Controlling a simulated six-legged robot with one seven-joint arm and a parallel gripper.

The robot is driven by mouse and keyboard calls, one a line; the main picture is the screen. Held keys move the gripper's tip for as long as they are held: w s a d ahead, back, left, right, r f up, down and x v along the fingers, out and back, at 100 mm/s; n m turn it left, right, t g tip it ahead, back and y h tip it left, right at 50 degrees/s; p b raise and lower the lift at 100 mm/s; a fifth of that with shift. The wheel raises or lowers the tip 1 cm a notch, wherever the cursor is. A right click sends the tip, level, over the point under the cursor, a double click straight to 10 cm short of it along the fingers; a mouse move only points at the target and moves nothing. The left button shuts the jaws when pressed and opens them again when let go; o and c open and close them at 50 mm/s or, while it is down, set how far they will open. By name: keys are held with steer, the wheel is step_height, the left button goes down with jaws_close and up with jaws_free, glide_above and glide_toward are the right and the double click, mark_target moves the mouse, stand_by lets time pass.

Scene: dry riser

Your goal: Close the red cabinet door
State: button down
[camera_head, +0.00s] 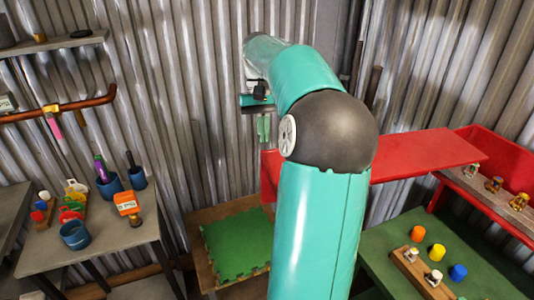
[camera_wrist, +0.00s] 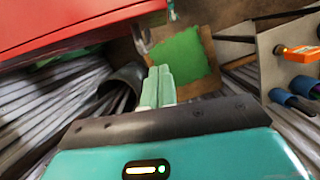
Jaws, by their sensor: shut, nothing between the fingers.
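The red cabinet door (camera_head: 425,157) shows as a red panel reaching left from the red cabinet (camera_head: 510,152) at the right. It stands out from the cabinet, and my arm hides its middle. Its left end shows just left of my arm. In the wrist view a red panel (camera_wrist: 70,25) fills the upper left, with a small metal piece near its right end. My gripper (camera_head: 263,128) hangs past the left end of the panel, fingers pointing down. In the wrist view its pale green fingers (camera_wrist: 160,72) are together and empty, apart from the red panel.
A green mat (camera_head: 235,243) lies on a low wooden stand below my gripper. A grey table (camera_head: 95,248) with blue cups and an orange box stands at the left. A green table (camera_head: 400,232) with coloured pegs is at the right. Corrugated metal walls close the back.

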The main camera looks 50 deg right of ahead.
mark_target(267, 154)
steer(key=shift+s+a+f, duration=1.6)
steer(key=shift+s+f, duration=0.2)
steer(key=shift+s, duration=0.1)
steer(key=shift+w, duration=0.1)
